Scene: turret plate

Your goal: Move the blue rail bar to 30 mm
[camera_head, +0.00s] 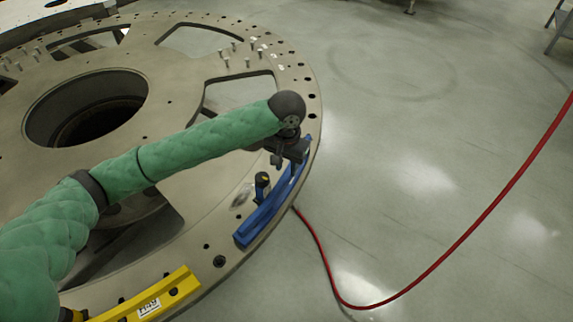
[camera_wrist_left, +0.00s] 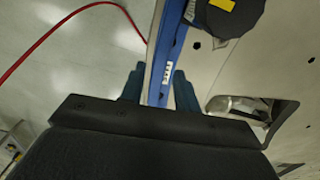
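The blue rail bar (camera_head: 268,210) lies along the outer rim of the turret plate (camera_head: 225,245). A dark knob with a yellow mark (camera_head: 262,185) stands beside the bar on its inner side. My left gripper (camera_head: 287,155) is over the bar's far end, pointing down. In the left wrist view the blue rail bar (camera_wrist_left: 167,75), with a small white label, runs between the two fingers of my left gripper (camera_wrist_left: 160,88). The fingers straddle it closely; whether they press on it I cannot tell. My right gripper is not in view. I cannot read any scale.
A yellow bar (camera_head: 150,305) with a white label lies on the rim at the near left. A red hose (camera_head: 440,265) lies across the floor. The plate has a large round hole (camera_head: 85,108), cut-outs and several upright pins (camera_head: 240,55). The floor to the right is mostly clear.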

